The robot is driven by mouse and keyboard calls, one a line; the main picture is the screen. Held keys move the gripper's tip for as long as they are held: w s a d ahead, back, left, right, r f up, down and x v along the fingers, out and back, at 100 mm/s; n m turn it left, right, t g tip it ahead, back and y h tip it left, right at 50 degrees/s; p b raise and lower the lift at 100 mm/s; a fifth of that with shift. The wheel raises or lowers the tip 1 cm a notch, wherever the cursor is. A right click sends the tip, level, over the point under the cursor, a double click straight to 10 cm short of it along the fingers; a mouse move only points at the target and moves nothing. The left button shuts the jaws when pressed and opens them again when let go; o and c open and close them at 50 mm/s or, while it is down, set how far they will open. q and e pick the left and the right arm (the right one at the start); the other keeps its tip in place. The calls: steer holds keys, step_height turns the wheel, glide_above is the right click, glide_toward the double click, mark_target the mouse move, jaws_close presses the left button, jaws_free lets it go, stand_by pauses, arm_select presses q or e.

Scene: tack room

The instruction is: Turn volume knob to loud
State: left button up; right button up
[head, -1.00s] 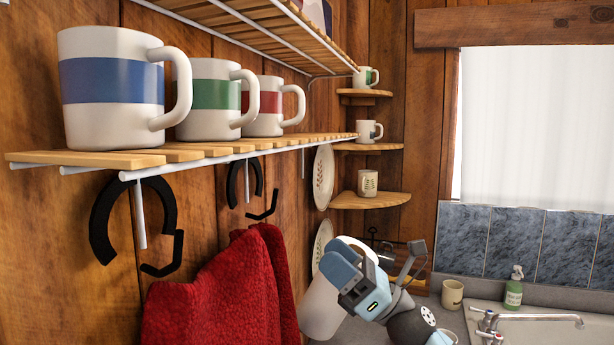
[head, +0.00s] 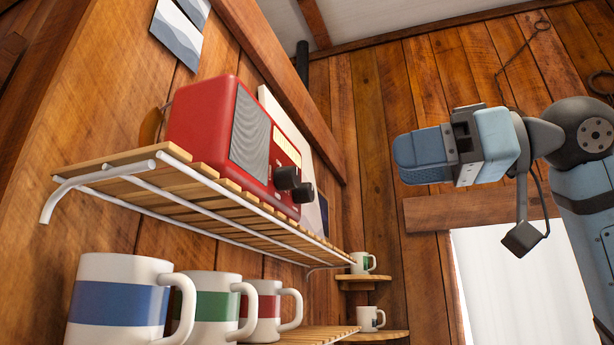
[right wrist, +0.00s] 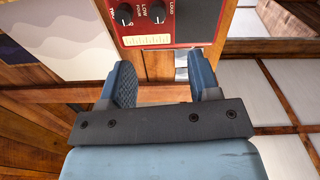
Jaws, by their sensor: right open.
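A red radio (head: 210,125) with a grey speaker grille stands on the upper slatted shelf in the head view. Two black knobs (head: 287,178) stick out of its front. In the right wrist view the radio's red front (right wrist: 190,25) is at the top, with one knob (right wrist: 124,14) at left and another knob (right wrist: 157,12) beside it. Lettering like "LOW" and "LOUD" shows around the second. My right gripper (head: 408,158) is raised to the right of the radio, apart from it; its fingers (right wrist: 161,80) are open and empty. My left gripper is out of view.
The upper shelf (head: 130,195) has a white wire frame. Blue-, green- and red-banded mugs (head: 120,305) stand on the shelf below. Corner shelves hold small mugs (head: 363,262). Open air lies between my right gripper and the radio.

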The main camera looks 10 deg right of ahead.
mark_target(297, 177)
steer(key=p+x, duration=0.1)
steer(key=x, duration=0.3)
steer(key=p+x, duration=0.1)
steer(key=x, duration=0.3)
steer(key=p+x, duration=0.2)
steer(key=x, duration=0.2)
steer(key=shift+w+a+r, duration=0.1)
steer(key=shift+w+r, duration=0.1)
steer(key=shift+r, duration=0.15)
steer(key=shift+w+a+f, duration=0.1)
steer(key=shift+w+a, duration=0.2)
steer(key=shift+a, duration=0.1)
steer(key=c, duration=0.9)
steer(key=shift+d, duration=0.1)
